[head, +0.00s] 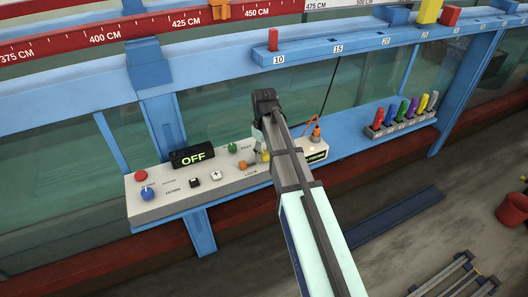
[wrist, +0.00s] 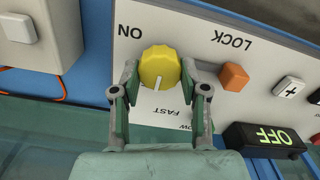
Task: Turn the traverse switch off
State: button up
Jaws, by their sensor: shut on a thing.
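The control panel (head: 190,193) is a light sloped box on the blue rail; it also shows in the wrist view (wrist: 205,20). A yellow knob (wrist: 158,66) sits on it, with a white mark pointing down in the picture, toward the FAST label. An ON label lies up and left of the knob. My gripper (wrist: 159,80) is shut on the knob, one finger on each side. In the head view the knob (head: 265,156) is partly hidden by my arm. No label with the word traverse is readable.
An OFF display (wrist: 266,137) stands on the panel; it also shows in the head view (head: 192,156). An orange button (wrist: 234,77) is close right of my gripper. A white plus button (wrist: 290,88) is farther right. Coloured pens (head: 402,112) stand in a rack at right.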

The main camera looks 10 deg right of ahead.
aim_at(264, 153)
jog(key=shift+s+f, duration=0.1)
jog(key=o, duration=1.1)
jog(key=shift+o, duration=0.2)
notch_tip(264, 153, up, 12)
